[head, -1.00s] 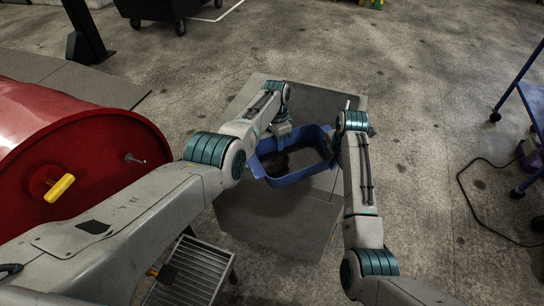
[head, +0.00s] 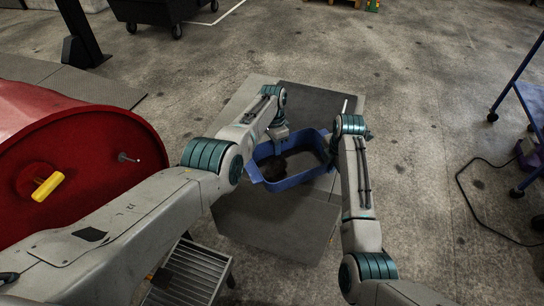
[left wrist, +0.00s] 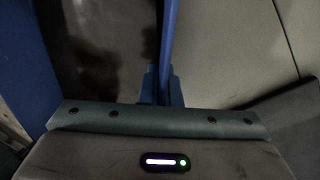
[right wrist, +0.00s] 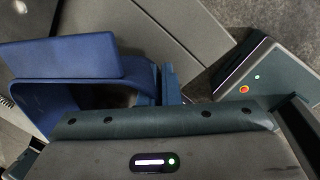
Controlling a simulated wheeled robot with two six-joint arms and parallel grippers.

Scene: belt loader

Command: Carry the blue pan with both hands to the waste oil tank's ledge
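The blue pan (head: 292,181) is an open tub with dark matter inside, in the middle of the head view, over a grey platform. I cannot tell whether it touches the platform. My left gripper (head: 281,138) is at the pan's far left side; in the left wrist view its fingers (left wrist: 161,88) are closed on the thin blue wall. My right gripper (head: 335,142) is at the pan's right side, largely hidden by its arm; in the right wrist view its fingers (right wrist: 168,86) close on the pan's blue edge (right wrist: 60,58). The red tank (head: 90,165) with a yellow handle stands at left, near a slatted metal ledge (head: 195,270).
The grey platform (head: 270,230) lies under the pan. A blue-framed cart (head: 515,85) and a black cable (head: 465,200) are at right. A dark wheeled bin (head: 150,10) is at the back. The concrete floor behind the platform is mostly clear.

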